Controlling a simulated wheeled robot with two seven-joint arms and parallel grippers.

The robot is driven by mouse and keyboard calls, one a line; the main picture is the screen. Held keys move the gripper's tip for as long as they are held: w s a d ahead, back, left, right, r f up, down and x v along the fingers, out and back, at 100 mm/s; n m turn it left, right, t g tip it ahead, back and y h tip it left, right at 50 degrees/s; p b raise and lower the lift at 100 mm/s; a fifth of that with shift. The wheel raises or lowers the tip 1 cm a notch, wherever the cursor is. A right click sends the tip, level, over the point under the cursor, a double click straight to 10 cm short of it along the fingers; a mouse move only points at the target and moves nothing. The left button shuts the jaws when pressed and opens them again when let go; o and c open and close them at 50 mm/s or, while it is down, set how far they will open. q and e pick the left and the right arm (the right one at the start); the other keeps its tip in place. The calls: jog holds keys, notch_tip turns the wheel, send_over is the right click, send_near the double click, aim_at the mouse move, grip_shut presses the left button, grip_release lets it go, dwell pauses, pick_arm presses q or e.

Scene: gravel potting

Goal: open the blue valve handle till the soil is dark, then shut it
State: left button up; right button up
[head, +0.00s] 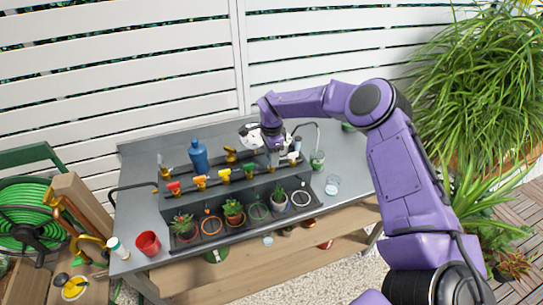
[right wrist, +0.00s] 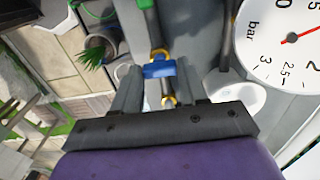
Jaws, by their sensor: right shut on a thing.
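The blue valve handle (right wrist: 158,68) sits on a grey pipe with brass fittings in the right wrist view. My right gripper (right wrist: 158,80) has a finger on each side of it and is shut on it. In the head view my right gripper (head: 275,162) is over the valve row and hides the blue handle. Below it, a potted plant (head: 279,194) stands in the dark trough (head: 245,226). A potted plant (right wrist: 92,54) also shows in the wrist view. Its soil is too small to judge for darkness. My left gripper is not in view.
Red (head: 173,187), orange (head: 200,182), yellow (head: 224,175), green (head: 250,170) and white (head: 293,157) handles line the same pipe. A pressure gauge (right wrist: 290,40) is close to the gripper. A blue bottle (head: 198,157) stands behind the pipe; a red cup (head: 148,244) is at front left.

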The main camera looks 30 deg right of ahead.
jog(key=shift+f, duration=0.2)
jog(key=shift+s+f+m+b, duration=0.15)
jog(key=shift+m+b, duration=0.25)
jog(key=shift+b, duration=0.2)
jog(key=shift+f+m+b, duration=0.15)
jog(key=shift+m+b, duration=0.85)
jog(key=shift+b, duration=0.15)
jog(key=m+b, duration=0.3)
jog(key=m, duration=0.1)
jog(key=shift+a+m+b, duration=0.1)
jog(key=shift+m+b, duration=0.2)
jog(key=m+b, duration=0.3)
jog(key=m, duration=0.2)
jog(key=shift+b, duration=0.35)
jog(key=m+b, duration=0.3)
jog(key=m, duration=0.2)
jog(key=shift+m, duration=0.3)
jog(key=shift+r, duration=0.2)
